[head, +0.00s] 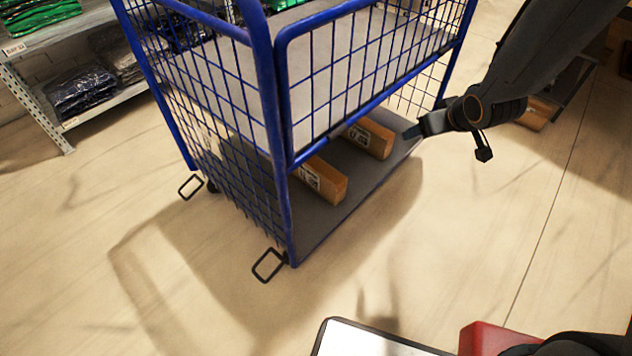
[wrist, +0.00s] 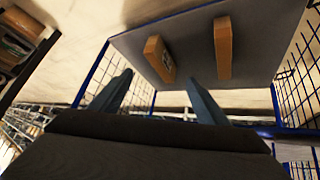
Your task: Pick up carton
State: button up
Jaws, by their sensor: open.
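Two brown cartons lie on the grey lower deck of a blue wire cage trolley. In the head view the nearer carton (head: 322,182) lies close to the front corner post, and the farther carton (head: 371,138) lies deeper along the deck. The wrist view shows both, one tilted with a label (wrist: 157,60) and one nearly straight (wrist: 222,48). My gripper (head: 410,131) is at the trolley's open right side, just right of the farther carton. It is open and empty; its two fingers (wrist: 157,97) stand apart in the wrist view, with no carton between them.
The blue cage trolley (head: 282,140) has mesh sides and a raised upper deck above the cartons. Shelving (head: 55,125) with bagged clothes stands at the left. Another brown box (head: 538,113) shows behind my arm.

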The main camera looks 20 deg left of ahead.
jog(key=w+a+f+n+y+b, duration=0.3)
jog(key=w+a+f+y+b, duration=0.15)
jog(key=a+f+b, duration=0.65)
jog(key=n+g+y+b, duration=0.1)
jog(key=n+y+b, duration=0.2)
jog(key=y+b, duration=0.35)
send_near(318, 164)
jog(key=shift+w+a+r+h+b, duration=0.15)
jog(key=shift+w+a+r+h, duration=0.15)
jog(key=shift+a, duration=0.2)
jog(key=shift+w+a+r+h+b, duration=0.15)
jog(key=shift+w+a+r+h, duration=0.05)
jog(key=shift+w+a, duration=0.25)
jog(key=shift+w+a+f+n+b, duration=0.1)
jog(key=shift+a+f+n+b, duration=0.15)
jog(key=shift+a, duration=0.3)
jog(key=shift+w+a+f+n+b, duration=0.15)
jog(key=shift+a+b, duration=0.15)
jog(key=shift+a, duration=0.2)
jog(key=shift+s+f+b+x, duration=0.15)
jog(key=shift+b+x, duration=0.45)
jog(key=shift+x, duration=0.35)
jog(key=shift+s+f+b+x, duration=0.1)
jog(key=shift+b+x, duration=0.55)
jog(key=shift+x, duration=0.3)
jog(key=shift+s+f+b+x, duration=0.15)
jog(key=shift+b+x, duration=0.45)
jog(key=shift+x, duration=0.35)
jog(key=shift+w+r, duration=0.1)
grip_shut()
